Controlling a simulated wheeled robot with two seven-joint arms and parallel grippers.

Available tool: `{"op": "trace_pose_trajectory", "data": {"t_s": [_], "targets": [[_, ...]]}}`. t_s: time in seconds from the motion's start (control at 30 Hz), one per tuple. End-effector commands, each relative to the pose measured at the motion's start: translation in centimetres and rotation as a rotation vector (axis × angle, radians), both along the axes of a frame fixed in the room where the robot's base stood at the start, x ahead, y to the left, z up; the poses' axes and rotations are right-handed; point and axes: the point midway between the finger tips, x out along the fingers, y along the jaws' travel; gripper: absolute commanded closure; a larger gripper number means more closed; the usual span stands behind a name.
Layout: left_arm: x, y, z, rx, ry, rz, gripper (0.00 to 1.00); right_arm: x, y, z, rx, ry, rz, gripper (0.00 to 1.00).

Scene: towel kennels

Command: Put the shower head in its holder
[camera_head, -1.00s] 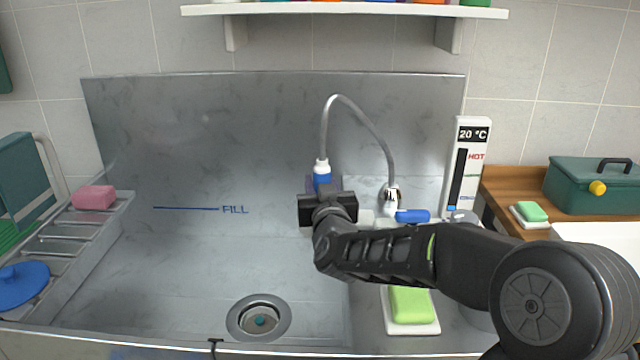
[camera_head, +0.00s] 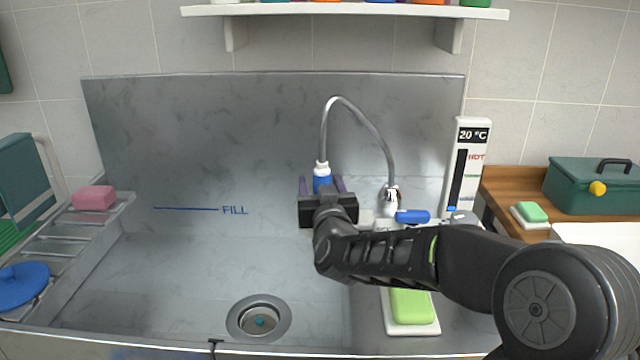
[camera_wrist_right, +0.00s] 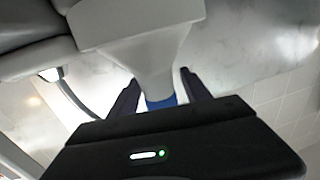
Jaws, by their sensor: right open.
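The shower head shows in the head view as a white and blue end (camera_head: 322,175) with a grey hose arching from it to the tap fitting. My right gripper (camera_head: 323,184) is in front of the steel back panel, open, with one dark finger on each side of the blue part. In the right wrist view a pale tapering body (camera_wrist_right: 155,75) with a blue band stands between the spread fingers (camera_wrist_right: 160,88). My gripper hides the lower part in the head view. I cannot clearly make out the holder or whether the head sits in it. My left gripper is not in view.
A tap with a blue lever (camera_head: 412,216) is right of my gripper. A green soap on a white dish (camera_head: 411,328) lies below my forearm. A thermometer panel (camera_head: 464,165) stands at right. A rack (camera_head: 75,250) is at left. The basin's middle is clear.

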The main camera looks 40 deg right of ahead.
Motion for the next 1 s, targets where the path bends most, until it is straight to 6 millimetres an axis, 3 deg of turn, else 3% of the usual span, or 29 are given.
{"op": "trace_pose_trajectory", "data": {"t_s": [0.5, 1.0], "targets": [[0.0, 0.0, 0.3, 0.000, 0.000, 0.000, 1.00, -6.2, 3.3, 0.2, -0.001, -0.003, 0.001, 0.44], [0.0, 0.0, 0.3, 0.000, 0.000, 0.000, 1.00, -6.5, 3.5, 0.1, -0.001, -0.002, 0.001, 0.44]]}}
